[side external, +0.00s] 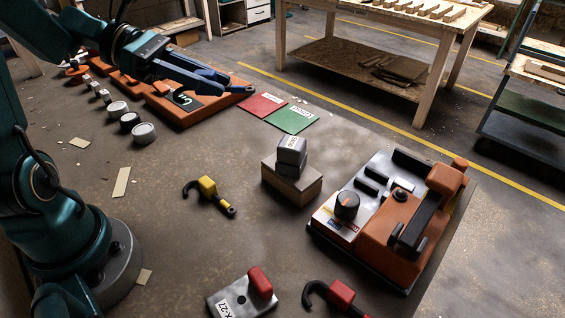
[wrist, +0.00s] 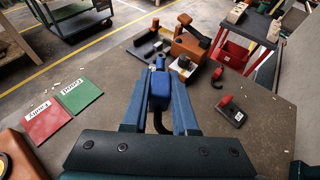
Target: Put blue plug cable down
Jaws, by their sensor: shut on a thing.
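My gripper (wrist: 161,75) is shut on the blue plug (wrist: 160,92) in the wrist view, with the plug between the two blue-grey fingers. Its dark cable (wrist: 160,121) curves beneath it. In the side external view my gripper (side external: 238,88) is at the upper left, over the orange rack with a black pad (side external: 184,99); the plug is hard to tell from the fingers there. A yellow plug cable (side external: 207,186) lies on the table's middle. A red plug cable (side external: 340,294) lies near the front edge.
A red card (side external: 262,106) and a green card (side external: 290,119) lie beside the rack. A grey cube (side external: 292,150) sits on a box (side external: 290,183). An orange and black device (side external: 395,225) stands at right. A grey block with a red top (side external: 240,295) is in front.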

